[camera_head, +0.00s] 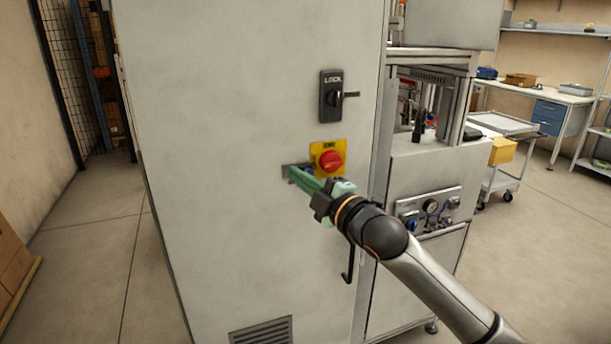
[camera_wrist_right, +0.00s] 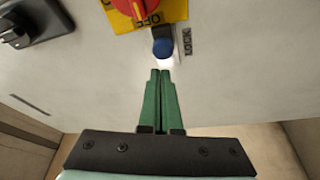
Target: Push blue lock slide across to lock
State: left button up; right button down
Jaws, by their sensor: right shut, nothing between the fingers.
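The blue lock slide (camera_wrist_right: 162,47) is a round blue knob on a pale plate in the right wrist view. It sits beside a small dark label, just below the yellow plate (camera_wrist_right: 118,17) with the red rotary switch (camera_wrist_right: 137,6). In the head view the slide is mostly hidden behind my right gripper (camera_head: 291,173). That gripper's green fingers are shut and empty. In the right wrist view the fingertips (camera_wrist_right: 160,73) point at the slide from just below it in the picture; I cannot tell if they touch. My left gripper is not in view.
The grey cabinet face (camera_head: 230,120) carries a black LOCK handle (camera_head: 331,97) above the red switch (camera_head: 331,161). A vent (camera_head: 261,331) is low on the panel. A machine with gauges (camera_head: 430,207) stands to the right. The panel left of the gripper is clear.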

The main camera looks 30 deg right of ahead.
jog(key=shift+s+d+f, duration=0.15)
jog(key=shift+d+f, duration=0.05)
jog(key=shift+d, duration=0.4)
